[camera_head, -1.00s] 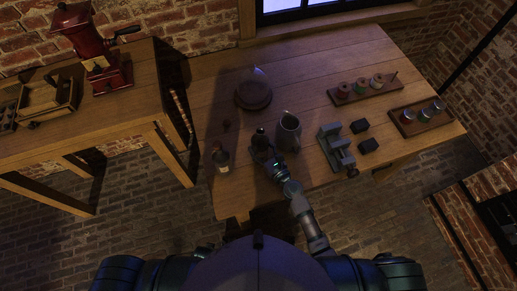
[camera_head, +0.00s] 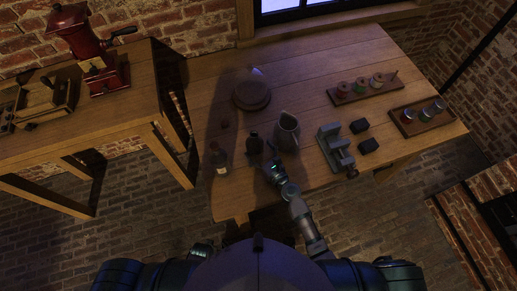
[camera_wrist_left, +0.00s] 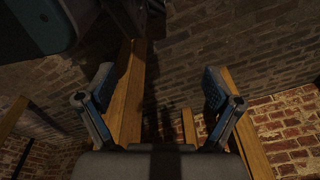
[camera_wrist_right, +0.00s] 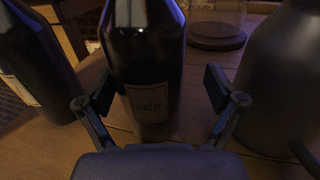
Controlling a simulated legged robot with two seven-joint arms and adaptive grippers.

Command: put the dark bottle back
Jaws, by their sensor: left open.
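A dark bottle (camera_head: 255,143) stands upright near the table's front edge. My right gripper (camera_head: 270,167) is just in front of the bottle in the head view. A second dark bottle (camera_head: 220,161) with a pale label stands to its left; it also shows in the right wrist view (camera_wrist_right: 35,65). My left gripper (camera_wrist_left: 157,95) is open and empty, below the tabletop's height.
A grey pitcher (camera_head: 287,132) stands close right of the bottle. A round wooden stand (camera_head: 252,96) is behind. The table's left front corner is mostly clear.

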